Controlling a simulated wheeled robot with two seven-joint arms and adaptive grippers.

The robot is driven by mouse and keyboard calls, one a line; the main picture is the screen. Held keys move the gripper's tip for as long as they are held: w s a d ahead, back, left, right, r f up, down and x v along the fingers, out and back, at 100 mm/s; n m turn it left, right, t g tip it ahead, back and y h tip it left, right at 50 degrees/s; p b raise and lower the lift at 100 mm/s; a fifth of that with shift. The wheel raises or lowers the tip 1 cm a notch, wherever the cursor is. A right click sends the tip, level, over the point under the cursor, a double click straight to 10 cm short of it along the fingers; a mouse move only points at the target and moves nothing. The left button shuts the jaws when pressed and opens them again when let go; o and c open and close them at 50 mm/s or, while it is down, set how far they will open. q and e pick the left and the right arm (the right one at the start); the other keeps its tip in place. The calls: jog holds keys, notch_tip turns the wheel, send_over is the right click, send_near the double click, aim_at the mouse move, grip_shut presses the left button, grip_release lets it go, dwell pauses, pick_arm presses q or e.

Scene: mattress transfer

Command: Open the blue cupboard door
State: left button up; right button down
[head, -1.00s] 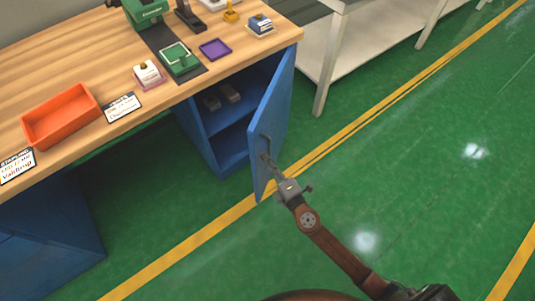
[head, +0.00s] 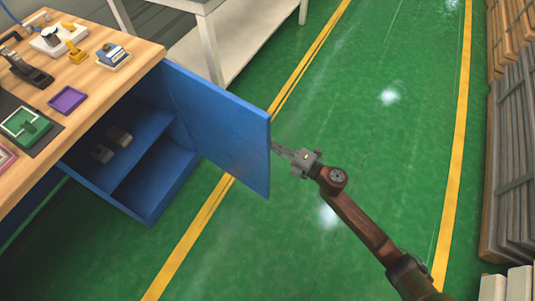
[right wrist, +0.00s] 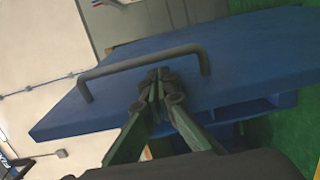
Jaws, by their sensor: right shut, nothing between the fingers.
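The blue cupboard door (head: 222,122) stands wide open, swung out from the cupboard under the wooden workbench. Its outer face shows in the right wrist view (right wrist: 235,62), with a dark bar handle (right wrist: 115,68) on it. My right gripper (head: 277,147) is at the door's free edge, on its outer side. In the right wrist view its fingers (right wrist: 158,76) are shut and empty, right by the handle bar; I cannot tell whether they touch it. The head view hides the handle behind the door. My left gripper is not in view.
The open cupboard (head: 150,185) shows a shelf with two grey items (head: 110,146). The workbench top (head: 105,82) carries a purple tray (head: 68,99), a green tray and several small items. A white table (head: 208,40) stands behind. Stacked boards (head: 510,130) line the right. The green floor between is clear.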

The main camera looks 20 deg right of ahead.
jog(key=w+d, duration=0.4)
jog(key=d, duration=0.1)
jog(key=shift+w+d+b, duration=0.2)
jog(key=shift+d+b, duration=0.1)
